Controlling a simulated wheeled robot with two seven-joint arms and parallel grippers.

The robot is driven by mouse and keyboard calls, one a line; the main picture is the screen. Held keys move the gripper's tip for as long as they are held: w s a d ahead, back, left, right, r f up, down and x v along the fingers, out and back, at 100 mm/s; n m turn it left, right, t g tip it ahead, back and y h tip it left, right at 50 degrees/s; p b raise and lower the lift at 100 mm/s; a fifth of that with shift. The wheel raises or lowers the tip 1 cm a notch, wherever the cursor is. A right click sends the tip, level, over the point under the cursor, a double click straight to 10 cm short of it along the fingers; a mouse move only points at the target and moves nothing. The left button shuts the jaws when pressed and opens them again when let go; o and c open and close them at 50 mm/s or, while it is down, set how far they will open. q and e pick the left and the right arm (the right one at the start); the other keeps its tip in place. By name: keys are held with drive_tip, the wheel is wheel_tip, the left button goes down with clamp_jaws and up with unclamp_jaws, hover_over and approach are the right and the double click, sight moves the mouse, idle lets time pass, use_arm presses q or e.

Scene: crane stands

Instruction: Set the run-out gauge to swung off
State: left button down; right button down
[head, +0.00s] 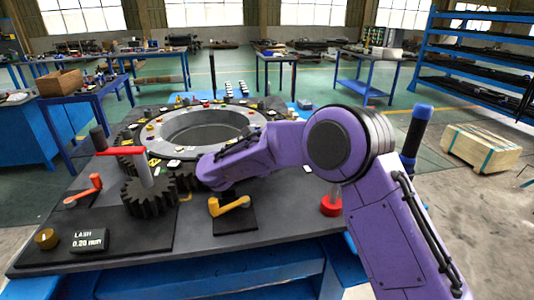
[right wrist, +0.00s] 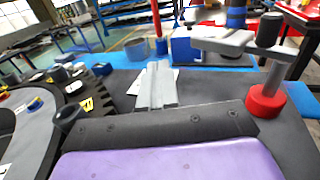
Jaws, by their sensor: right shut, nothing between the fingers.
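A stand with a red round base (right wrist: 265,103), a thin upright post and a flat grey swing arm (right wrist: 225,42) with a black knob (right wrist: 268,30) looks like the run-out gauge. In the right wrist view its arm points left from the post. In the head view only the red base (head: 330,206) and a bit of post show; my right arm hides the rest. My right gripper (right wrist: 155,85) is shut and empty, over the dark plate between the ring and the stand, apart from the stand. In the head view its fingers are hidden. My left gripper is out of view.
A toothed ring (head: 205,125) with small parts on top fills the plate's middle. A pinion (head: 150,195) carries a red-armed post (head: 122,151). A blue post (head: 415,135) stands right.

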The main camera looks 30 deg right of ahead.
drive_tip(key=w+a, duration=0.4)
drive_tip(key=shift+w+b, duration=0.2)
drive_tip(key=shift+b, duration=0.15)
drive_tip(key=shift+r, duration=0.15)
